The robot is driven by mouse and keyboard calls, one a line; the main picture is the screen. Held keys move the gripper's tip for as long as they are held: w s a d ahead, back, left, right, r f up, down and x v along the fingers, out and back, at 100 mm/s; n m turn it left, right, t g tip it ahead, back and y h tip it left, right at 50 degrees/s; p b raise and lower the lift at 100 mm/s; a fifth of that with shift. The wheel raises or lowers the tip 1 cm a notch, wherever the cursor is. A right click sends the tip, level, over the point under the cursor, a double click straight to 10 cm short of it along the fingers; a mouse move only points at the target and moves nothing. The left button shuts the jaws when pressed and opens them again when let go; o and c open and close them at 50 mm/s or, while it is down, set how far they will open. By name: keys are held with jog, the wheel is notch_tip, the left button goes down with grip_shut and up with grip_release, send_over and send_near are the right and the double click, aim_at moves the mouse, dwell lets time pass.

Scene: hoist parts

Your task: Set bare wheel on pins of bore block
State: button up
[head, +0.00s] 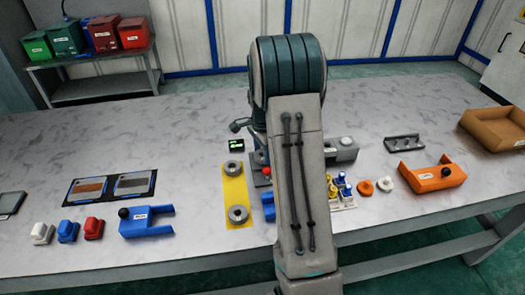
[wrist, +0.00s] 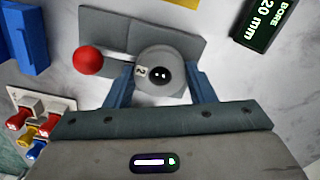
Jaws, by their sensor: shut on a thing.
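In the wrist view, my gripper (wrist: 158,92) has its two blue fingers shut on a light grey round wheel (wrist: 178,56), one on each side. The wheel carries a small tag that seems to read 2. Its dark centre shows two small light dots; I cannot tell if these are pin ends. A grey block (wrist: 104,40) lies behind the wheel, with a red ball knob (wrist: 88,61) at its left. I cannot tell whether wheel and block touch. In the head view my arm hides the gripper and wheel; the red knob (head: 266,170) shows left of the arm.
A display (wrist: 266,22) reads BORE 20 mm. A yellow mat (head: 235,190) holds two grey rings. Small coloured plugs (head: 343,187) stand right of my arm. A blue holder (head: 147,220) is left, an orange holder (head: 432,177) right.

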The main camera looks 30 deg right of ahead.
jog(key=o, duration=1.3)
jog(key=shift+r+p, duration=2.45)
jog(key=shift+r, duration=1.05)
